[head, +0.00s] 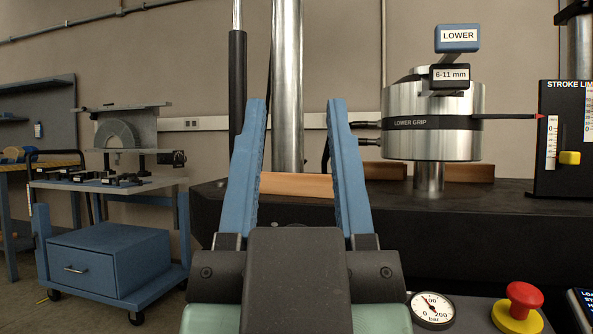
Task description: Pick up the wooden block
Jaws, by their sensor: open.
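A light orange-brown wooden block (296,185) lies on the dark machine table, seen between my gripper's two fingers. The fingers hide the block's ends. The block appears beyond the gripper, but the exact gap cannot be told. Darker wooden pieces also show to the right, one behind the right finger (390,170) and one behind the metal grip (470,172); which block the task means cannot be told for sure.
The dark table (450,215) carries a steel column (287,80) and a black rod (237,85) behind the block. A metal cylinder labelled LOWER GRIP (433,140) stands to the right. A red button (522,297) and a gauge (432,310) are at the front right. A blue cart (110,255) stands left.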

